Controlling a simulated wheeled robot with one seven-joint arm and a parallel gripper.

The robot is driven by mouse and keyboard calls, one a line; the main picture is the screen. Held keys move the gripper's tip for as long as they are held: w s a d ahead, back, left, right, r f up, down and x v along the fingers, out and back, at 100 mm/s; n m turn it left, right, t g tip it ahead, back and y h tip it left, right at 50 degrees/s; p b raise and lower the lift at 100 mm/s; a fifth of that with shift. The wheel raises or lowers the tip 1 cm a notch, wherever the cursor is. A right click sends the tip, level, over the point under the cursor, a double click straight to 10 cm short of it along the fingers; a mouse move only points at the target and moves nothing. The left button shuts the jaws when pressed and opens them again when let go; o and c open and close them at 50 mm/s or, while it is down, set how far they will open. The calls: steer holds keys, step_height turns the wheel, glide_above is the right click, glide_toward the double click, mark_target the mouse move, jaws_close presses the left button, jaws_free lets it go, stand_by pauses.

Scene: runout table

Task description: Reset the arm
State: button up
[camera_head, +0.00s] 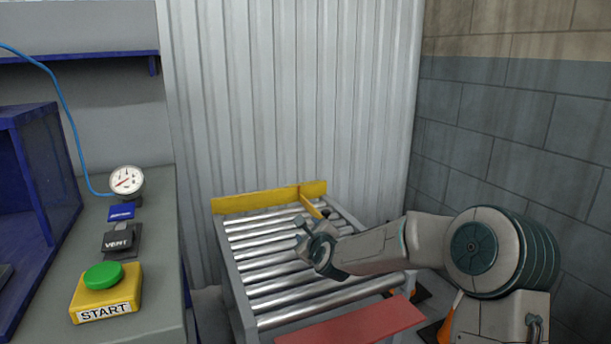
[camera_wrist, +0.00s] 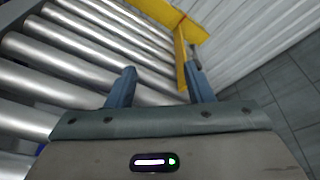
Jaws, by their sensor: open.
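My gripper (camera_head: 306,236) is at the end of my outstretched arm, above the roller table (camera_head: 239,290) near its right side. In the wrist view its two blue-grey fingers (camera_wrist: 160,82) stand apart with nothing between them but rollers behind. The right finger's tip appears close to a yellow stop piece (camera_wrist: 181,62); I cannot tell whether they touch. My arm comes in from the right in the head view.
A yellow end stop (camera_head: 262,199) runs along the table's far edge, by a corrugated wall. A red plate (camera_head: 350,325) is at the near end. At left, a bench carries a green START button (camera_head: 103,275), a VENT switch (camera_head: 118,240) and a gauge (camera_head: 127,181).

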steer(key=s+d+r+n+g+h+p, duration=0.1)
steer(key=s+d+r+n+g+p, duration=0.3)
steer(key=s+r+n+p, duration=0.4)
steer(key=s+d+r+n+g+h+p, duration=0.1)
steer(key=s+d+r+n+g+p, duration=0.3)
steer(key=s, duration=1.6)
steer(key=s+d+r+n+g+h+p, duration=0.1)
steer(key=s+d+r+n+g+p, duration=0.3)
steer(key=s+r+n+p, duration=0.8)
steer(key=s+d+p, duration=0.1)
steer(key=s, duration=0.2)
steer(key=shift+d+r+n+h, duration=0.15)
steer(key=shift+d+n+h, duration=0.15)
steer(key=shift+n+h, duration=0.1)
